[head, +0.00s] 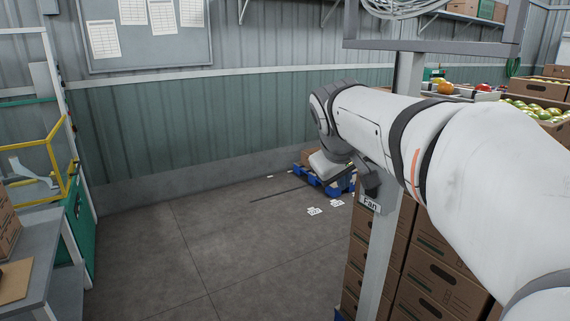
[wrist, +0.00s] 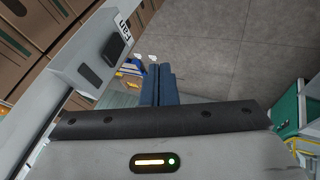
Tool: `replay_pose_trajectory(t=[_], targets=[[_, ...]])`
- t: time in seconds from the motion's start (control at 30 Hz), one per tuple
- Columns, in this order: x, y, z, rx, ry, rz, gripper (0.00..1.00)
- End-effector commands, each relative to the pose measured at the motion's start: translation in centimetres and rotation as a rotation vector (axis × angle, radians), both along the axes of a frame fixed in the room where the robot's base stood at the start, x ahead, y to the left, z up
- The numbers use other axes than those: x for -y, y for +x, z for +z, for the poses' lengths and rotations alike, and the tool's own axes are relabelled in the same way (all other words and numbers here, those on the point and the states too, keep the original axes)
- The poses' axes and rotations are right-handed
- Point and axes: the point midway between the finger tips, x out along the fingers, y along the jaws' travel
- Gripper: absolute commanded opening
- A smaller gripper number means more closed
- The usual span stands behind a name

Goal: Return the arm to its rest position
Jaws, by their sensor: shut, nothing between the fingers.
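My arm (head: 385,125) reaches across the head view from the lower right, held out level towards the wall, and its far end bends down near a grey post (head: 385,240). In the wrist view my gripper (wrist: 158,70) shows two dark blue fingers close together, with nothing between them. The fingers point towards the floor area beyond. In the head view the fingers cannot be made out.
A workbench (head: 40,250) is at left. The floor (head: 210,240) between is mostly clear.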

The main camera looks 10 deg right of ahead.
Motion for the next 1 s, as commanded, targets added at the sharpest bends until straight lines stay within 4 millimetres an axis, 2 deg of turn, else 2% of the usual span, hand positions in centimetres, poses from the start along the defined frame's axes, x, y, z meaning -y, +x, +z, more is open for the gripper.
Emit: replay_pose_trajectory(t=[0.17,0.3,0.4,0.5,0.67,1.0], targets=[[-1.5,-5.5,-5.8,-0.081,0.121,-0.050,0.00],[-3.2,-11.3,-11.6,-0.158,0.243,-0.122,0.00],[-4.2,-15.1,-15.1,-0.208,0.315,-0.174,0.00],[-4.9,-17.8,-17.5,-0.241,0.363,-0.215,0.00],[-5.3,-19.6,-19.1,-0.265,0.395,-0.244,0.00],[-5.4,-19.6,-19.2,-0.266,0.396,-0.245,0.00]])
